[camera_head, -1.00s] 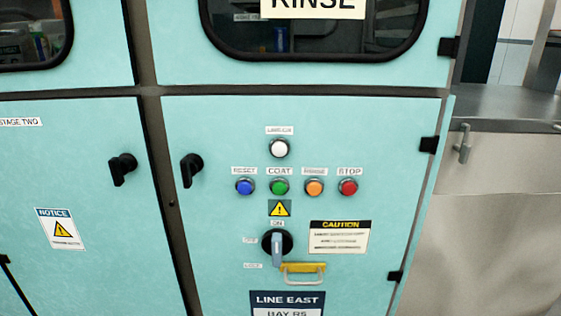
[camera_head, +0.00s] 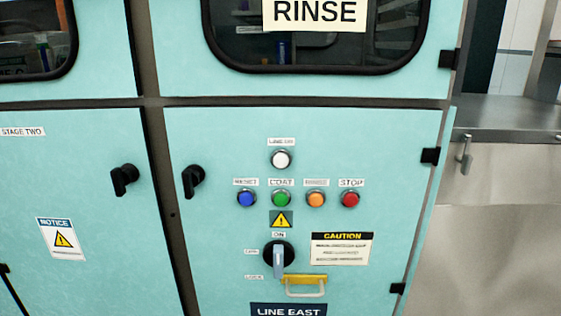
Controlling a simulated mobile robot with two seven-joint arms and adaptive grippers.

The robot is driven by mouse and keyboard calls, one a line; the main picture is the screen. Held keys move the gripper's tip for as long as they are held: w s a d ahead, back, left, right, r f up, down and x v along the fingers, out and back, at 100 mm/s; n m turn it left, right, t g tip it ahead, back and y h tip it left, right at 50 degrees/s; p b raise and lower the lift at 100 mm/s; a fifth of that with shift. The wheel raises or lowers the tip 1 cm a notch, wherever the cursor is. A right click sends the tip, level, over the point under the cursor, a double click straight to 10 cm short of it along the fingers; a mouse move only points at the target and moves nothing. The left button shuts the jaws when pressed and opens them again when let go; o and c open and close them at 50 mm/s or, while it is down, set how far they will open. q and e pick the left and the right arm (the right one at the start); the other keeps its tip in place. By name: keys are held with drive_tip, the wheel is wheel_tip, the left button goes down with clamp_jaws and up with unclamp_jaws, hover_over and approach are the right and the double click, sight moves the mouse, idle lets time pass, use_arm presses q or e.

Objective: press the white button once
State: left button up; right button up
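The white button (camera_head: 281,160) is round with a dark rim, set in the right-hand teal cabinet door (camera_head: 400,200) below a small label (camera_head: 281,142). It sits alone above a row of blue (camera_head: 246,199), green (camera_head: 281,198), orange (camera_head: 316,199) and red (camera_head: 350,199) buttons. Nothing covers it or touches it. Neither of my grippers shows in the head view.
Below the buttons are a rotary switch (camera_head: 279,259) with a grey lever and a yellow bracket with a metal loop (camera_head: 305,286). Black handles (camera_head: 193,181) (camera_head: 124,179) stick out from both doors. A metal counter (camera_head: 510,118) stands at the right.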

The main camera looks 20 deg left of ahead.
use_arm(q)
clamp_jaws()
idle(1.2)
